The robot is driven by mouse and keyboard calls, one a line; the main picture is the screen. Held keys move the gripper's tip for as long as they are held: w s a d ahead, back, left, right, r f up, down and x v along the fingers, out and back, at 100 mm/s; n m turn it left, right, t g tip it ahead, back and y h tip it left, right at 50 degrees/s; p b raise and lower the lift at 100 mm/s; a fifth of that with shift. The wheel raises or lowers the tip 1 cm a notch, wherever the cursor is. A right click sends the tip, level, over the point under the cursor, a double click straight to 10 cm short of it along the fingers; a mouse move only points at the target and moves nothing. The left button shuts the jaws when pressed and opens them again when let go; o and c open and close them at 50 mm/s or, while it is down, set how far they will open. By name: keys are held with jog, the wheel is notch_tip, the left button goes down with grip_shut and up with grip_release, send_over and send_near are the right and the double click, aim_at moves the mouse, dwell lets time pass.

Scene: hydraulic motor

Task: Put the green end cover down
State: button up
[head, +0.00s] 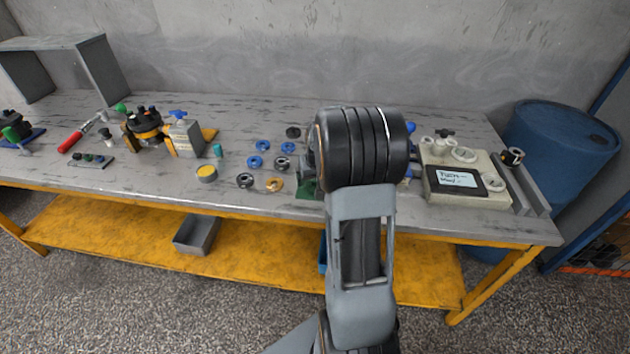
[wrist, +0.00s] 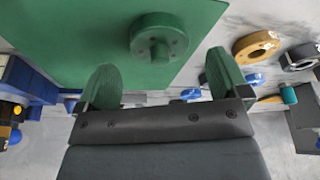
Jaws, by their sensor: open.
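The green end cover (wrist: 158,38) is a round disc with a raised hub and small holes, in the upper middle of the wrist view. It lies on a flat green surface (wrist: 70,40). My gripper (wrist: 163,82) is open, with its two green fingers apart and nothing between them. The cover is past the fingertips and apart from them. In the head view my arm hides the gripper and the cover; only an edge of a green object (head: 308,187) shows beside the arm.
An orange ring (head: 274,184), a dark ring (head: 245,180) and several blue rings (head: 254,162) lie left of my arm. A beige fixture with a labelled panel (head: 457,181) is on the right. The table's left front is fairly clear.

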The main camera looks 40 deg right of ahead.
jog(key=d+v, duration=0.1)
jog(key=v, duration=0.7)
jog(key=s+a+r+n, duration=0.1)
jog(key=s+a+n, duration=0.1)
jog(key=s+a, duration=0.5)
jog(key=s+a+r+n+y, duration=0.1)
jog(key=s+a, duration=0.6)
jog(key=a, duration=0.8)
jog(key=shift+s+n, duration=0.35)
jog(key=shift+n, duration=0.25)
